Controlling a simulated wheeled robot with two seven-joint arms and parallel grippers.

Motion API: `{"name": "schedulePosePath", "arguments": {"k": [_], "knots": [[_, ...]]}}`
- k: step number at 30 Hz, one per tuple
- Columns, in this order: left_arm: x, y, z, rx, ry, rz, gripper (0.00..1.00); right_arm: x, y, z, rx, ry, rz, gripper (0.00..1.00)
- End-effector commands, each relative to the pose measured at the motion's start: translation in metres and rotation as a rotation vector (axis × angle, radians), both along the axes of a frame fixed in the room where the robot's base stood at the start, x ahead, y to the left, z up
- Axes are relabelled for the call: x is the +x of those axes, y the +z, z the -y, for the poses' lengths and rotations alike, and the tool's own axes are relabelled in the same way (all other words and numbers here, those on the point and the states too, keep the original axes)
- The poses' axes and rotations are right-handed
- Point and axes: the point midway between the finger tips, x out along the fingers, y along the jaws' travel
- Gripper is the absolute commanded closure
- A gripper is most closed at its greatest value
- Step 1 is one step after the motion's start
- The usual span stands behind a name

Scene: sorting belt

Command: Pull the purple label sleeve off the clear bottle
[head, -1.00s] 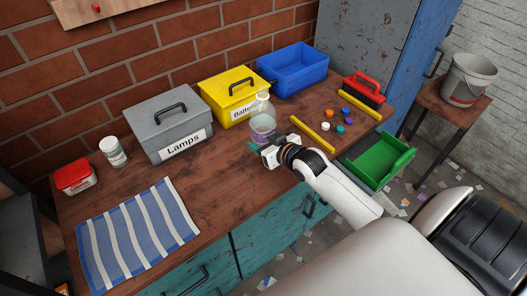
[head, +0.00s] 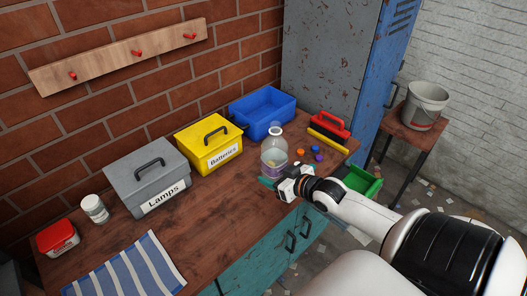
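The clear bottle (head: 274,146) is upright at the right part of the bench, in front of the blue bin. The purple label sleeve (head: 273,169) is around its lower part. My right gripper (head: 272,182) is at the front of the bottle, low down. Its fingers are small and partly hidden, but it looks shut on the bottle, which has moved along with it. I cannot tell whether the bottle's base touches the bench. My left gripper is out of view.
A yellow Batteries box (head: 205,158), a grey Lamps box (head: 135,175) and a blue bin (head: 250,117) line the wall. Small coloured caps (head: 319,157) and a red brush (head: 330,125) are right of the bottle. The bench's front middle (head: 215,205) is clear.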

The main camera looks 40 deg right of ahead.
Motion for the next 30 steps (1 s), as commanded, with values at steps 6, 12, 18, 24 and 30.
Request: {"name": "schedulePosePath", "arguments": {"k": [6, 12, 18, 24, 30], "knots": [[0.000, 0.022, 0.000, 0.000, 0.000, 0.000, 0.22, -0.016, 0.016, 0.019, -0.002, -0.001, -0.003, 0.63], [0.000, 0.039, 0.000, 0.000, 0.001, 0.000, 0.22, -0.030, 0.026, 0.035, -0.002, 0.001, -0.004, 0.63], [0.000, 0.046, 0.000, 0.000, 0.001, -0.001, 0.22, -0.038, 0.031, 0.045, -0.001, 0.000, -0.001, 0.63], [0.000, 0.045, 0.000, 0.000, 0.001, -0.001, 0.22, -0.039, 0.030, 0.045, 0.000, 0.000, 0.000, 0.63], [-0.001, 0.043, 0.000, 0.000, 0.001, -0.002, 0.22, -0.038, 0.026, 0.038, 0.003, 0.003, 0.002, 0.63]]}}
